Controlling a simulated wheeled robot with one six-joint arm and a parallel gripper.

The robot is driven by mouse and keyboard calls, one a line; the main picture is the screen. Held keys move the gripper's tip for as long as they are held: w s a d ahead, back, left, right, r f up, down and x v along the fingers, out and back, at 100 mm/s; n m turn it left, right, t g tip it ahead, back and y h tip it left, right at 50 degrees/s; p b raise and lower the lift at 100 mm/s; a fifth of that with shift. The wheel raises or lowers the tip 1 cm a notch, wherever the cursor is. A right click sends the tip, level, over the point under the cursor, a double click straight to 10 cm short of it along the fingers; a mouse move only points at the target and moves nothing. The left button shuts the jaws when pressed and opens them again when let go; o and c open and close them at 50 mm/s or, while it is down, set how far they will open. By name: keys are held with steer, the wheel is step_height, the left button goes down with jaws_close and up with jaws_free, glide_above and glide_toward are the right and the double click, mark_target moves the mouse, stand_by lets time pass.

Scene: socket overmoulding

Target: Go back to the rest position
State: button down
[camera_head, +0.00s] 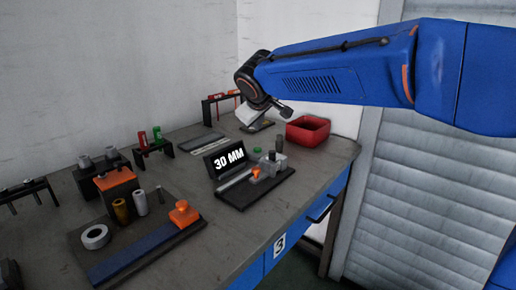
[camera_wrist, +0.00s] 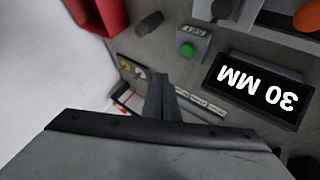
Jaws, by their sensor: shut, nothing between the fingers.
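My gripper (camera_wrist: 161,82) shows in the wrist view with its two dark fingers together and nothing between them. It is above the table (camera_head: 327,158), near the back. In the head view my blue arm reaches in from the right, and the wrist hangs over the back of the table. The fingers are hard to make out there. The fingers appear apart from the objects below.
A red bin (camera_head: 308,131) stands right of my wrist; it also shows in the wrist view (camera_wrist: 97,12). A "30 MM" display (camera_head: 229,157) and an orange-knobbed fixture (camera_head: 257,173) are in front. Racks and cylinders fill the left. A wall stands behind.

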steer(key=s+d+f+m+g+h, duration=0.1)
steer(key=s+d+f+m, duration=0.15)
steer(key=s+d, duration=0.65)
steer(key=s+d+f+m+g, duration=0.1)
steer(key=s+d+f+m, duration=0.15)
steer(key=s+d, duration=0.7)
steer(key=s+d+f+m+g, duration=0.1)
steer(key=s+d+f+m, duration=0.1)
steer(key=s+d+f, duration=0.5)
steer(key=s+d+f+m+g, duration=0.1)
steer(key=s+d+f+m, duration=0.1)
steer(key=s+d+f, duration=0.5)
steer(key=s, duration=0.6)
steer(key=shift+f+m, duration=0.15)
steer(key=shift+m, duration=0.25)
